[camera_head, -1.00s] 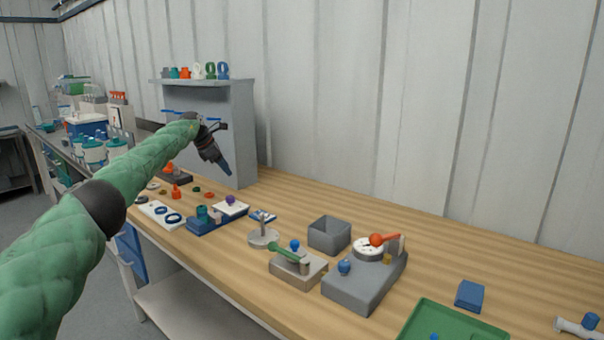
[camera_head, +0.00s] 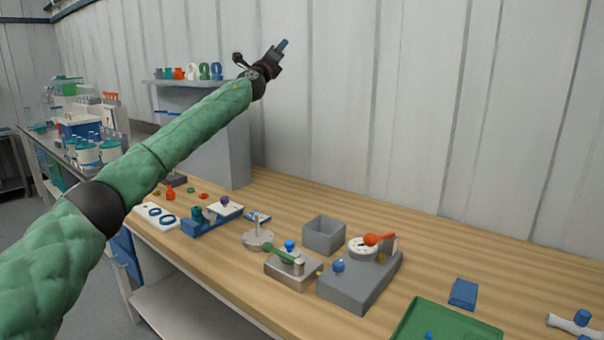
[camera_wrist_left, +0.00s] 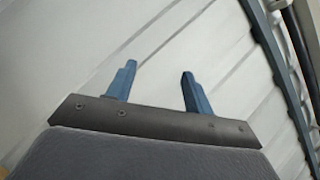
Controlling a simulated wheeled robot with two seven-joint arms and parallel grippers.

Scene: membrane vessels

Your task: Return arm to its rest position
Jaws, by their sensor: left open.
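My left arm in its green sleeve (camera_head: 190,128) reaches up from the lower left in the head view. Its gripper (camera_head: 284,45) is raised high above the bench, in front of the pale wall panels, and points up and to the right. In the left wrist view the two blue fingers (camera_wrist_left: 156,82) stand apart with nothing between them. My right gripper is not in view.
Below is a wooden bench (camera_head: 430,235) with a grey open box (camera_head: 324,236), a grey fixture (camera_head: 360,283), a smaller clamp block (camera_head: 293,270) and a green tray (camera_head: 450,322). A grey shelf (camera_head: 235,135) with several coloured fittings stands behind the arm. Air around the gripper is clear.

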